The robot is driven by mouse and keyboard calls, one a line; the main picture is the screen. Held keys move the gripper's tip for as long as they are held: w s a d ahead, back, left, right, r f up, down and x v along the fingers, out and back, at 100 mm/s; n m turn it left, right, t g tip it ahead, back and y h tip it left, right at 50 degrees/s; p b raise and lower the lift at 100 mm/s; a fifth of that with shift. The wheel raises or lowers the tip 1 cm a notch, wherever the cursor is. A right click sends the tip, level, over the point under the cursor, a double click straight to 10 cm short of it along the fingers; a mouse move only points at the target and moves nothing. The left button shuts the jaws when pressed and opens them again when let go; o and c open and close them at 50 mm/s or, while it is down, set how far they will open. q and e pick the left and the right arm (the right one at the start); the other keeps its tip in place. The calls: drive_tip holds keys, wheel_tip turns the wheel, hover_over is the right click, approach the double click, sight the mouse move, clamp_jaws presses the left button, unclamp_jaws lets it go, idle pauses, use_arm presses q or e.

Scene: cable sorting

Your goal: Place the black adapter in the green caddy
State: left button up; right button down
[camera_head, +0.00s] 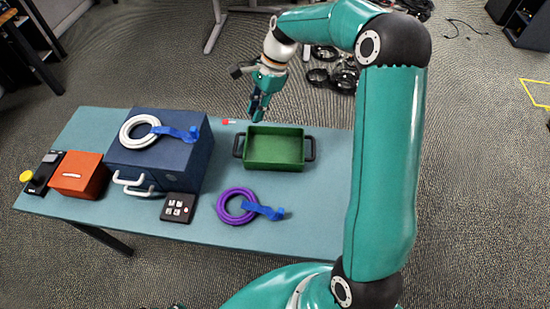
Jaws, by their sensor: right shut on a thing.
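The green caddy (275,165) stands on the table behind the purple cable coil. It is an open tray with dark handles at its left and right ends, and its visible floor is empty. My right gripper (257,112) is above the table's back edge, behind and slightly left of the caddy, pointing down. It is shut on a small dark thing, which looks to be the black adapter but is mostly hidden by the fingers. My left gripper is not in view.
A blue box (170,178) carries a white cable coil (139,131). An orange box (79,175) and a black device (43,173) are at the left. A black socket panel (178,207) and purple coil (232,206) lie in front. A small red-and-white item (231,122) lies near the back edge.

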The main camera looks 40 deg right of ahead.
drive_tip(key=s+d+r+m+t+h+b, duration=0.1)
drive_tip(key=s+d+m+t, duration=0.1)
drive_tip(key=d+m, duration=0.35)
drive_tip(key=m, duration=0.1)
approach(270, 151)
drive_tip(key=x, duration=0.5)
drive_tip(key=shift+a+f, duration=0.1)
drive_tip(key=shift+f, duration=0.1)
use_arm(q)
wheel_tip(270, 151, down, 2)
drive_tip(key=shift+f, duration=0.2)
use_arm(e)
drive_tip(key=c, duration=1)
unclamp_jaws()
drive_tip(key=shift+c, duration=0.2)
